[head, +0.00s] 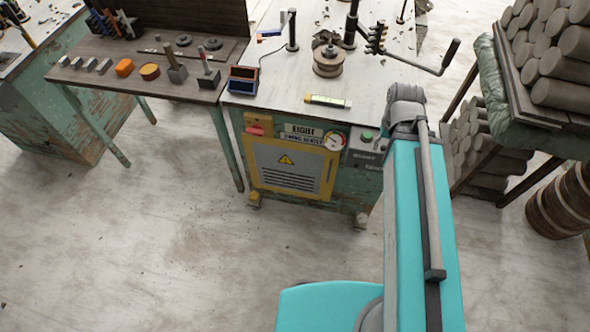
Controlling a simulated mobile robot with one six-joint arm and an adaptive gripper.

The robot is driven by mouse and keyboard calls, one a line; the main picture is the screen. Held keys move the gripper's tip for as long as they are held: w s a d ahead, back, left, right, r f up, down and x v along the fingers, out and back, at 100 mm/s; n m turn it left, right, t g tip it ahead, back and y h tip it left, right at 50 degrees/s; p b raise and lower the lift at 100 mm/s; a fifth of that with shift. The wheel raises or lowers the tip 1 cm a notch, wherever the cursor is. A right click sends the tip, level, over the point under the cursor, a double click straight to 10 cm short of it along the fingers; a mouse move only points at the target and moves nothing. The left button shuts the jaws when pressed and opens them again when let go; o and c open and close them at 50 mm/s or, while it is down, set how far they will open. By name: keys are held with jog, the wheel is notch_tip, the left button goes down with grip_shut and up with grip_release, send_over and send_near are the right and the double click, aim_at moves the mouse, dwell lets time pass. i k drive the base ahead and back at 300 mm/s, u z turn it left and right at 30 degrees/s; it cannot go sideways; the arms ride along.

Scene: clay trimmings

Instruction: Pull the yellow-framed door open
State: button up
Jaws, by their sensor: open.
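The yellow-framed door (287,170) is on the front of a worn green cabinet below a pale worktop. It has a grey panel with a yellow warning triangle and dark vent slots. The door looks shut, flush with the cabinet front. My teal arm rises in front of the cabinet's right side and covers part of that side. My gripper cannot be seen in this view.
A gauge (333,141) and a green button (367,136) are right of the door's top. The worktop (300,85) holds a spool and a crank. A wooden bench (150,65) stands left, clay logs (560,60) right. Floor before the door is clear.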

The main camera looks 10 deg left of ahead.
aim_at(297, 168)
jog(key=u, duration=0.35)
jog(key=k, duration=0.95)
jog(key=z, duration=0.45)
jog(key=i, duration=0.5)
